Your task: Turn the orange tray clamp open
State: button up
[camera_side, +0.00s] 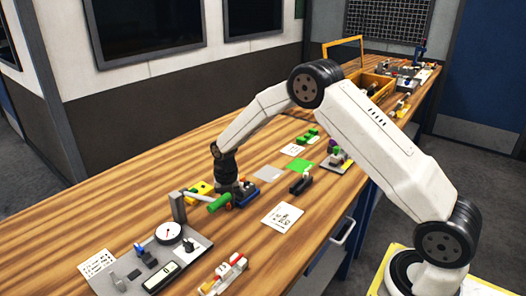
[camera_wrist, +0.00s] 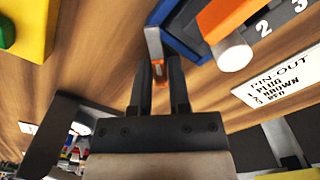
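My gripper (camera_wrist: 160,68) points down at the bench, its two dark fingers apart with a narrow gap between them. A small orange piece (camera_wrist: 161,78) shows in that gap; I cannot tell whether the fingers touch it. A pale grey bar (camera_wrist: 153,42) lies just beyond the fingertips. Right of them is a blue tray (camera_wrist: 181,36), with a thick orange part (camera_wrist: 222,14) ending in a white round face. I cannot tell which orange piece is the clamp. In the side view my gripper (camera_side: 226,186) is low beside the blue tray (camera_side: 246,197), and the fingertips are hidden.
A green cylinder (camera_side: 219,203) and a yellow block (camera_side: 199,187) are close to my gripper. A printed pin-out card (camera_side: 282,217) lies to the right. A grey panel with a dial (camera_side: 168,233) is at the front. Bare wood (camera_side: 110,215) lies to the left.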

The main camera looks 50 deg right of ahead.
jog(key=shift+o, duration=1.3)
jog(key=shift+m, duration=0.4)
